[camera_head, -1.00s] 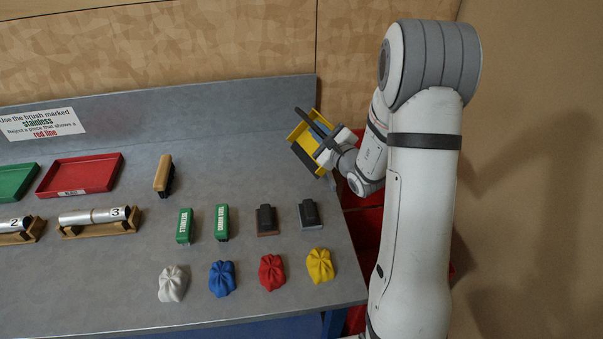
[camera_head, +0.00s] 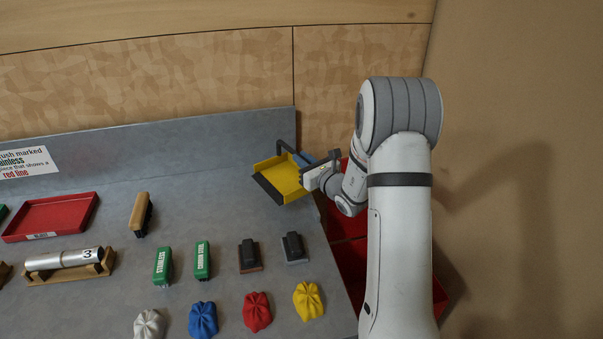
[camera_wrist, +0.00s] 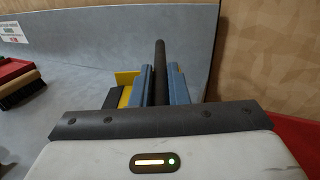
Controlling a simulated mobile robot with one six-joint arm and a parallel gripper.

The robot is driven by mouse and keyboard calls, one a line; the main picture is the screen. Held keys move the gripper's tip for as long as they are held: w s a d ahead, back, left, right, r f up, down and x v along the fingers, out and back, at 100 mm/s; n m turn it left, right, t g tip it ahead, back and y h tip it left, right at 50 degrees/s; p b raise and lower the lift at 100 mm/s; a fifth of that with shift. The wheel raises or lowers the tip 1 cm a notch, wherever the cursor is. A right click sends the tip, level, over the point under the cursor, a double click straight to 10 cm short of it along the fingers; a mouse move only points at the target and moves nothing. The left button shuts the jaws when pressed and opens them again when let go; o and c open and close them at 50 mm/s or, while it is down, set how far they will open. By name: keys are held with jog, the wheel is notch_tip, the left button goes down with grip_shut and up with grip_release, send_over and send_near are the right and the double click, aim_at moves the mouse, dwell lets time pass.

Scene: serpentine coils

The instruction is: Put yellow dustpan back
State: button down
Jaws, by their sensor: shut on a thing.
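The yellow dustpan (camera_head: 283,180) is at the far right corner of the grey bench, with its dark front lip toward the left and its open side up. My gripper (camera_head: 306,163) is shut on the dustpan's dark handle at the right of the pan. In the wrist view the blue fingers of my gripper (camera_wrist: 162,85) close around the dark handle (camera_wrist: 160,58), and a bit of the yellow dustpan (camera_wrist: 126,82) shows to their left. I cannot tell whether the pan touches the bench.
A wooden-backed brush (camera_head: 139,212), green brushes (camera_head: 163,266), dark-topped blocks (camera_head: 249,255) and coloured cloths (camera_head: 257,312) stand on the bench (camera_head: 215,210). A red tray (camera_head: 50,216) is at left. Red bins (camera_head: 345,240) are below the right edge. The back wall stands close behind the dustpan.

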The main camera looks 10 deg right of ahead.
notch_tip(320, 180, down, 4)
jog(key=shift+p, duration=0.4)
jog(key=shift+f, duration=0.1)
jog(key=shift+f+b, duration=0.35)
jog(key=shift+b, duration=0.2)
jog(key=shift+f, duration=0.1)
jog(key=c, duration=1.4)
grip_release()
